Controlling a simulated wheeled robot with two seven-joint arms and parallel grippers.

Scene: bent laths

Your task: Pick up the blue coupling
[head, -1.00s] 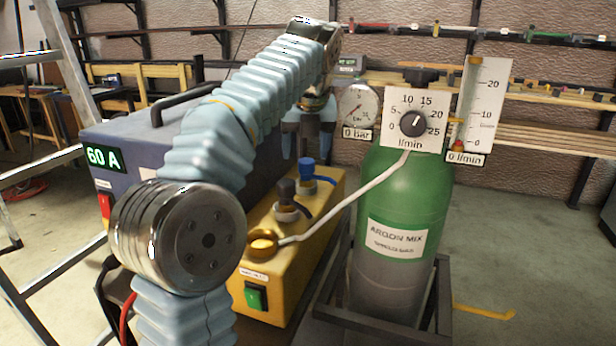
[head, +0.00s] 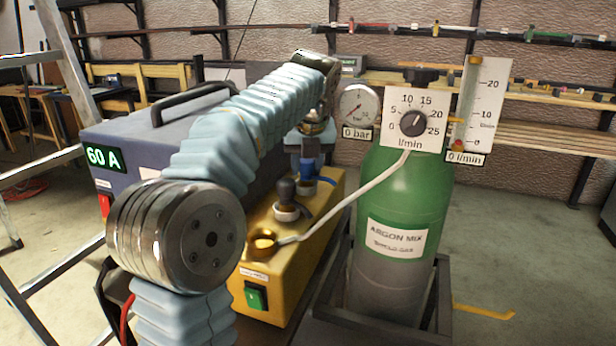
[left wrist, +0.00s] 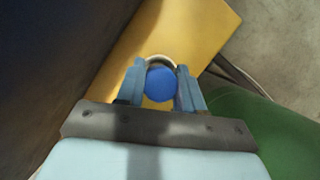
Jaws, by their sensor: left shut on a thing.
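The blue coupling (head: 308,167) stands upright at a pale collar on top of the yellow box (head: 280,290), at its far end. In the left wrist view the round blue top of the coupling (left wrist: 161,84) shows between the two fingers. My left gripper (head: 309,172) comes down on it from above and is shut on it; the gripper also shows in the left wrist view (left wrist: 161,90). The fingers partly cover the coupling in the head view. My right gripper is in neither view.
A dark grey coupling (head: 286,190) stands on the box just nearer than the blue one. A blue-grey welding unit (head: 130,140) stands on the left.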

